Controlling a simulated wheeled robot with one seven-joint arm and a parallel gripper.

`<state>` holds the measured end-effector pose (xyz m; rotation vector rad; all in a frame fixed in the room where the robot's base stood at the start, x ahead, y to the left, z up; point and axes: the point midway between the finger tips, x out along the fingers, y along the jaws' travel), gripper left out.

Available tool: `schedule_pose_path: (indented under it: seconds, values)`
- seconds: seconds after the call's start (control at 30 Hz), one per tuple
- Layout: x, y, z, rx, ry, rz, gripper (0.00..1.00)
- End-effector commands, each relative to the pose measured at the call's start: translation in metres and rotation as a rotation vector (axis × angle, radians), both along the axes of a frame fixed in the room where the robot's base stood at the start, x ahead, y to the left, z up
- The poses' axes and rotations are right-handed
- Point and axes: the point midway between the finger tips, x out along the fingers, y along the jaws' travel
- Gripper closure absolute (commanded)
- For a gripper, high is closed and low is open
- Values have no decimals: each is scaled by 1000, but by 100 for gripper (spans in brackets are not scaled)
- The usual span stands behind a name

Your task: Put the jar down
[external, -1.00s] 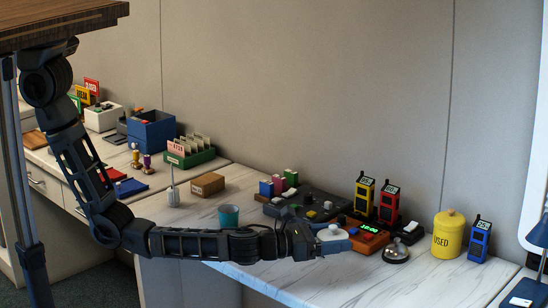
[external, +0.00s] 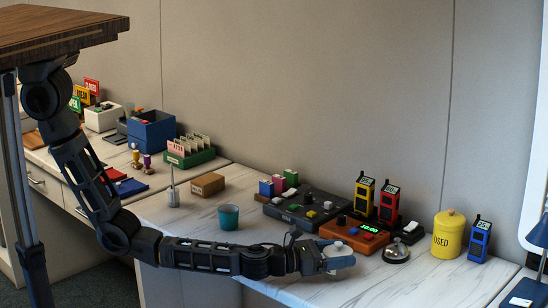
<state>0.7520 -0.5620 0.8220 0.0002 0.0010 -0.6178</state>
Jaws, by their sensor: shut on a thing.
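My gripper (external: 325,264) is at the end of the outstretched arm, low over the marble-look counter (external: 400,280). It is shut on a small rounded pale thing with a light top, which I take to be the jar (external: 338,248). The fingers hide much of its sides and its underside. I cannot tell whether it touches the counter.
Behind the gripper stand an orange device (external: 352,236) with a green display and a dark control panel (external: 305,212). A silver bell (external: 396,252) and a yellow canister marked USED (external: 448,234) stand to the right. A teal cup (external: 229,217) stands left. The counter's front right is clear.

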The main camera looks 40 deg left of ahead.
Motion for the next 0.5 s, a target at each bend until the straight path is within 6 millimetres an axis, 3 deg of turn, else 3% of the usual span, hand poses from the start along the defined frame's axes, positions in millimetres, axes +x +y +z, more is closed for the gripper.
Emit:
schedule_pose_path:
  seconds: [0.17,0.2,0.4,0.5]
  values:
    - [0,0,-4,-1,-1,0,61]
    - [0,0,-3,0,0,0,20]
    - [0,0,-2,0,0,0,1]
    - [0,0,-2,0,0,0,0]
